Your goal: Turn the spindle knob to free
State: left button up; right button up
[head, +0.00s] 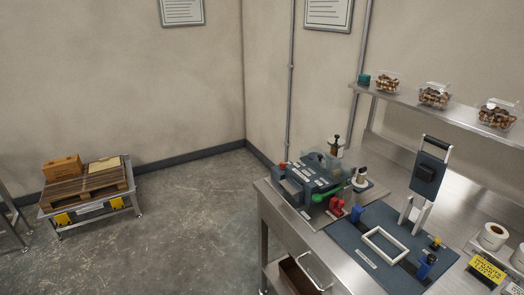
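A dark blue-grey bench machine (310,178) with small white labels stands at the far left end of the steel bench. A bright green part (319,197) sticks out at its front. Beside it an upright spindle-like post (360,176) has a brown top and a pale round lower part. A second, taller post (336,146) with a dark top stands behind the machine. I cannot tell which of these small parts is the spindle knob, or how it is set. Neither of my grippers is in view.
A blue mat holds a white rectangular frame (384,246). Red (337,206) and blue (356,213) parts stand nearby. A hinged press-like stand (429,172) rises at the right. Label rolls (493,236) lie front right. Filled clear trays (434,95) sit on the shelf (455,112). The left floor is open before a low pallet cart (88,204).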

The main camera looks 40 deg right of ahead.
aim_at(283, 165)
jog(key=z, duration=0.05)
jog(key=i, duration=2.85)
jog(key=z, duration=3.1)
